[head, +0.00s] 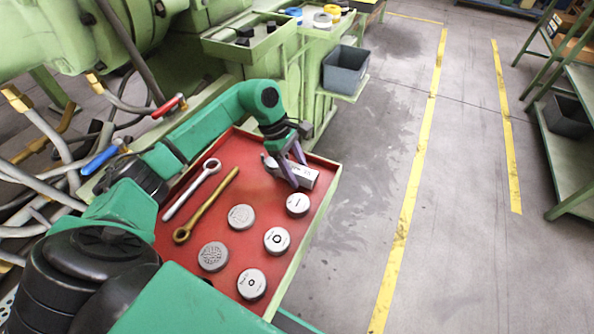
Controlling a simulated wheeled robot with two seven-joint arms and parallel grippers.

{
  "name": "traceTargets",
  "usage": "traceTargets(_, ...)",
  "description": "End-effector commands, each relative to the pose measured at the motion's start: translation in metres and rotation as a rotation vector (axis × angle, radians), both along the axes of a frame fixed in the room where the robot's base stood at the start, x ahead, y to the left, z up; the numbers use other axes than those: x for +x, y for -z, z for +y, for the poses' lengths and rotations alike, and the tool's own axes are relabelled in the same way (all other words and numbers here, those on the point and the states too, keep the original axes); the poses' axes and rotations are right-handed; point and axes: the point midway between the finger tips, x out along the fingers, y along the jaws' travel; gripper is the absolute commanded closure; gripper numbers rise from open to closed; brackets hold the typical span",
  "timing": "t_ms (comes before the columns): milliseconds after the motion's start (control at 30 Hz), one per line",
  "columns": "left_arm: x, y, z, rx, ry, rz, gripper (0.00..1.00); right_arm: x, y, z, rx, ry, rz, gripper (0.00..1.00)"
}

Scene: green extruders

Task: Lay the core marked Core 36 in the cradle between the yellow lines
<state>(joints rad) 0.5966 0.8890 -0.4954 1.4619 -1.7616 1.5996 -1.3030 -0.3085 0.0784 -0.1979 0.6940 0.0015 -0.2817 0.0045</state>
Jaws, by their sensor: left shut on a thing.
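My left gripper (293,171), with purple fingers, is shut on a silver-grey core (309,178) at the far right corner of the red tray (208,252). The fingers hide part of the core. It has a dark marking on its side, too small to read, so I cannot tell whether it says Core 36. I cannot tell if it touches the tray. Several round grey discs lie on the tray, among them one near the gripper (298,204) and one at the front (251,284). I cannot make out the cradle. My right gripper is not in view.
A silver wrench (192,190) and a brass-coloured wrench (206,206) lie on the tray's left. Hoses with red (168,107) and blue (100,160) handles crowd the left. A grey bin (345,72) stands beyond the tray. Yellow lines (414,190) mark the clear floor right.

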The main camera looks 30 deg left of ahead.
Motion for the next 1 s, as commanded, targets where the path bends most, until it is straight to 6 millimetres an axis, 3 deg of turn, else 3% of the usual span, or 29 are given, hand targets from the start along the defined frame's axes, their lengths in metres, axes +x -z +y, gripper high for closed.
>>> traceTargets(400, 0.001, 0.006, 0.0, -0.001, -0.001, -0.003, 1.0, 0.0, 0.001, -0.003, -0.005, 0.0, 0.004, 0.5)
traceTargets(433, 0.0, 0.007, 0.0, 0.0, 0.0, -0.001, 0.32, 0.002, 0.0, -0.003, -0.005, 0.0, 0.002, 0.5)
traceTargets(500, 0.0, 0.006, 0.0, 0.0, 0.0, -0.001, 0.1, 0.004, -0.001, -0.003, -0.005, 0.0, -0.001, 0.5)
traceTargets(867, 0.0, 0.003, 0.0, -0.001, 0.0, -0.001, 0.1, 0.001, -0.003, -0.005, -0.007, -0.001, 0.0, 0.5)
traceTargets(1000, 0.001, -0.019, 0.01, 0.001, -0.001, -0.006, 0.1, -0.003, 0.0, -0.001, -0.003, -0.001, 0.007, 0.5)
